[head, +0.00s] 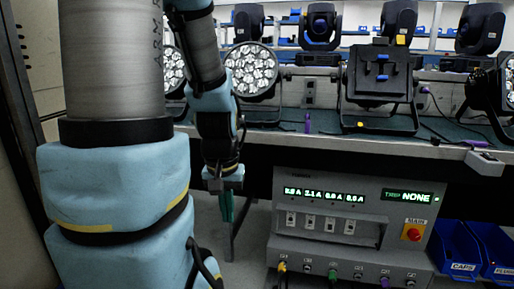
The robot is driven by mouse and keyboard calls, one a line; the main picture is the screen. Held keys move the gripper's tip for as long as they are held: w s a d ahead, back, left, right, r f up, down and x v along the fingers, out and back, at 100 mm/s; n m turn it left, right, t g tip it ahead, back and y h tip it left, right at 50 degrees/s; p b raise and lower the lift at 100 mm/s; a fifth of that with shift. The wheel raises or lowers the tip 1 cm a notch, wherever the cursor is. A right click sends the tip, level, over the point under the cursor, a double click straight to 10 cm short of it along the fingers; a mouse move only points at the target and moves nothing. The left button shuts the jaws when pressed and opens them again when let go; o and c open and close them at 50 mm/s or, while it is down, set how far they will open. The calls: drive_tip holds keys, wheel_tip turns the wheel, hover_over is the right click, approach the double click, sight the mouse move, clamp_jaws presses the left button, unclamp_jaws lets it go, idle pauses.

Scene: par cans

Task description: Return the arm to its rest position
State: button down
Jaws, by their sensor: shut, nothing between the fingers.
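My arm fills the left side of the head view, with its large blue and grey links close to the camera. The arm folds over, and its wrist hangs down in front of the bench. My gripper (226,207) points downward near the bench's front edge, left of the power unit. Its green fingers look close together, and I see nothing held between them. The gripper appears small and partly dark, so finer detail is hard to make out.
A workbench (375,147) carries par cans (252,69) and a dark fixture (382,78). Below it stands a grey power unit (300,252) with green readouts, switches and a red main knob (412,233). Blue bins (456,247) sit at right. More fixtures line the back shelf.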

wheel_tip(320, 180, up, 26)
drive_tip(key=p, duration=2.3)
